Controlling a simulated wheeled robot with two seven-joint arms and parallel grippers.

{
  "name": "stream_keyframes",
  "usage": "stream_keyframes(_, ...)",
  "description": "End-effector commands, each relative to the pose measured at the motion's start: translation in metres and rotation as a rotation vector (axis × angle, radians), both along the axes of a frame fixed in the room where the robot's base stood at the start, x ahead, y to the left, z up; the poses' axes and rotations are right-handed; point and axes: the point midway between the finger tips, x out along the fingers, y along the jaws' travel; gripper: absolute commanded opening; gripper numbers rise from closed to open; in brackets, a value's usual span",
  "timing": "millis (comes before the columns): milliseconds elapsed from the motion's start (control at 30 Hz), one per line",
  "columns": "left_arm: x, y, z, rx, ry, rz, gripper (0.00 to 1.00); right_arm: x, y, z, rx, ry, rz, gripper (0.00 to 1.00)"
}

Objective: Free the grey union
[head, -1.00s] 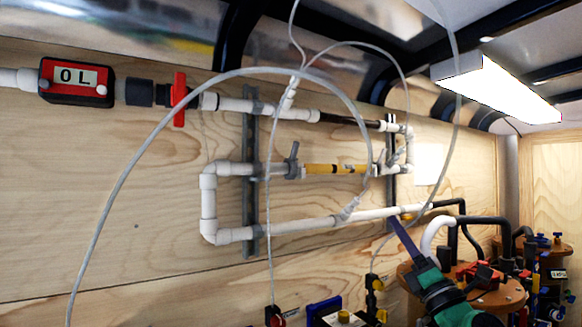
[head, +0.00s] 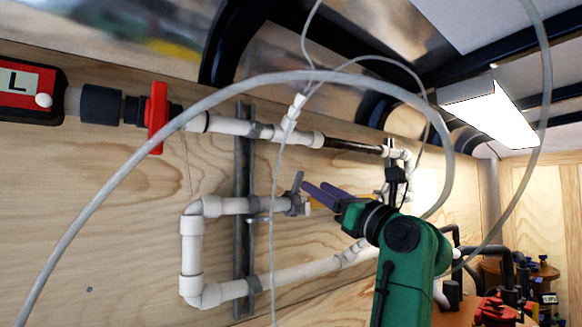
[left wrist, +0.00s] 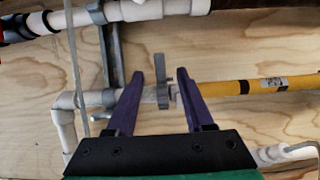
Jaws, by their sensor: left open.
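The grey union (head: 296,196), with its upright grey lever, sits on the middle pipe run between white pipe and the yellow tube. It also shows in the left wrist view (left wrist: 161,82). My left gripper (head: 314,186) is open and empty, its purple fingers pointing at the union. In the left wrist view the fingers (left wrist: 160,74) lie on either side of the union's lever. I cannot tell whether they touch it. The yellow tube (left wrist: 250,88) runs right from the union; in the head view my gripper hides most of it. My right gripper is not in view.
White pipes (head: 190,250) run above, below and left of the union on a grey bracket (head: 241,215) against the wooden wall. A thin grey hose (head: 140,145) loops across the front. A red valve handle (head: 157,118) is at upper left.

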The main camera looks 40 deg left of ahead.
Motion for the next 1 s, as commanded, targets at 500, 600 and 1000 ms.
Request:
stream_keyframes(500, 0.026, 0.087, 0.039, 0.0, 0.001, 0.002, 0.53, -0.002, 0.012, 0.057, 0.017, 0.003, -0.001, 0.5)
stream_keyframes(600, 0.026, 0.087, 0.038, 0.0, 0.001, 0.001, 0.53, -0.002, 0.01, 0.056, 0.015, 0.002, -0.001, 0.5)
stream_keyframes(1000, 0.026, 0.087, 0.038, -0.001, 0.001, 0.003, 0.0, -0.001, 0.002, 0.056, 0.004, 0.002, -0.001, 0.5)
